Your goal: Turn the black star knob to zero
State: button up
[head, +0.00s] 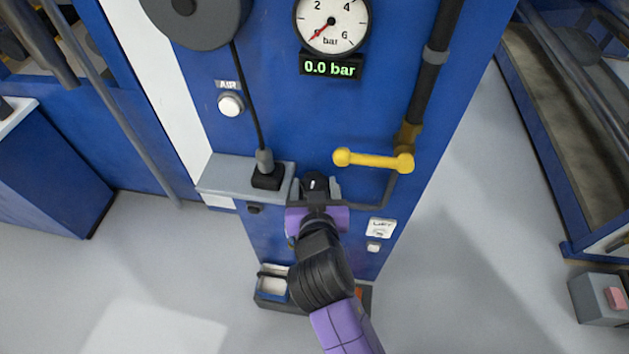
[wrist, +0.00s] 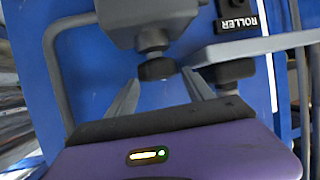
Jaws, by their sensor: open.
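The black star knob (wrist: 157,69) sits on a short stem under a grey housing in the wrist view. My gripper (wrist: 161,78) is open, with one finger on each side of the knob; contact cannot be told. In the head view a black part with a white mark (head: 316,183), seemingly this knob, shows between the fingers of my gripper (head: 316,189). The round gauge (head: 332,22) has its red needle at the low end. The display (head: 331,67) below it reads 0.0 bar.
A yellow lever (head: 373,160) stands out above right of my gripper. A grey shelf (head: 228,174) with a black plug-like part (head: 267,177) is close on the left. A second black knob (wrist: 235,71) lies right of the fingers. A white AIR button (head: 230,104) is higher up.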

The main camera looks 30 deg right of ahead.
jog(key=shift+w+d+f, duration=0.2)
jog(key=shift+w, duration=0.25)
jog(key=shift+c, duration=0.2)
jog(key=c, duration=1.1)
jog(key=shift+o, duration=0.2)
jog(key=shift+n+t+y+p, duration=0.3)
jog(key=shift+n+y+p, duration=0.25)
jog(key=shift+n+y, duration=0.15)
jog(key=o, duration=1.1)
jog(key=shift+d, duration=0.1)
jog(key=shift+s, duration=0.2)
